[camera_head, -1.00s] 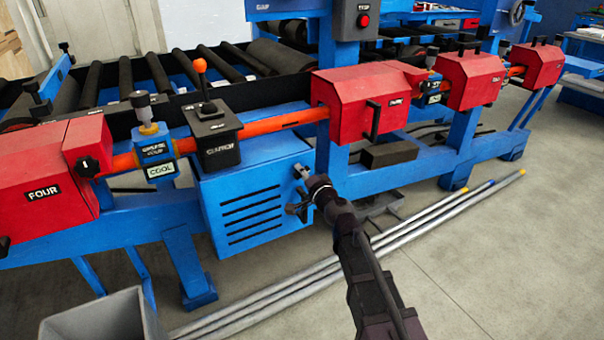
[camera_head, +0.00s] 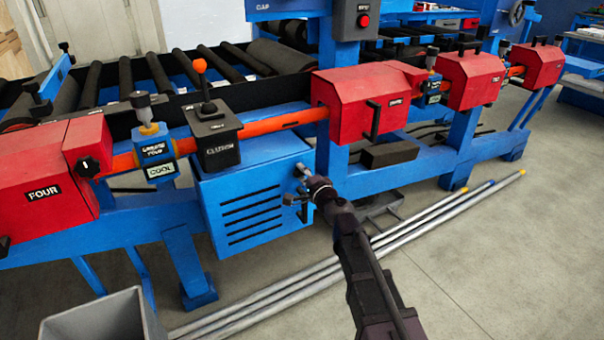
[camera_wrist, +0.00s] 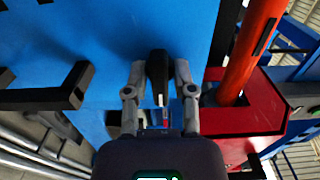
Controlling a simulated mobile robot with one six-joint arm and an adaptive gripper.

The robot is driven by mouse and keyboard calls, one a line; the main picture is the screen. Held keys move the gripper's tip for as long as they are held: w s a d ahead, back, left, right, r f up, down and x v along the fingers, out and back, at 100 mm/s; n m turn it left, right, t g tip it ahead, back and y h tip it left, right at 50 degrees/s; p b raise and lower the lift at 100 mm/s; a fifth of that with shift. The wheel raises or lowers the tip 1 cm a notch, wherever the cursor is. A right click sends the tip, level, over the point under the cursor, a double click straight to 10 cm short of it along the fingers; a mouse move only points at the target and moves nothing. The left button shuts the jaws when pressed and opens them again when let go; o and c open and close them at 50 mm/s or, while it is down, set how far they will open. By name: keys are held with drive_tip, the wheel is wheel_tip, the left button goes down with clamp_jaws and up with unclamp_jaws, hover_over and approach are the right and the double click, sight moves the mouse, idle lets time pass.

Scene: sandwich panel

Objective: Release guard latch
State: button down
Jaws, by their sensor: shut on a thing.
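The blue guard box (camera_head: 250,205) with black slots sits under the clutch lever, below the orange bar. My gripper (camera_head: 303,180) is at its right end face. In the wrist view, my gripper (camera_wrist: 158,80) has one finger on each side of a dark, upright latch handle (camera_wrist: 157,68) and is shut on it. The handle stands against the blue face (camera_wrist: 110,35). The fingers and wrist hide the handle's lower part. In the head view, the handle is too small and covered to make out.
A black bracket handle (camera_wrist: 75,85) sticks out left of my fingers in the wrist view. A red guard (camera_head: 365,105) is above right of my gripper. Long metal pipes (camera_head: 440,215) lie on the floor below my arm. A grey bin (camera_head: 95,318) stands at front left.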

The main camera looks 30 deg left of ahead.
idle(0.3)
drive_tip(key=c, duration=0.6)
unclamp_jaws()
drive_tip(key=shift+c, duration=0.2)
drive_tip(key=shift+d, duration=0.1)
drive_tip(key=v, duration=1.2)
drive_tip(key=shift+w+d, duration=0.1)
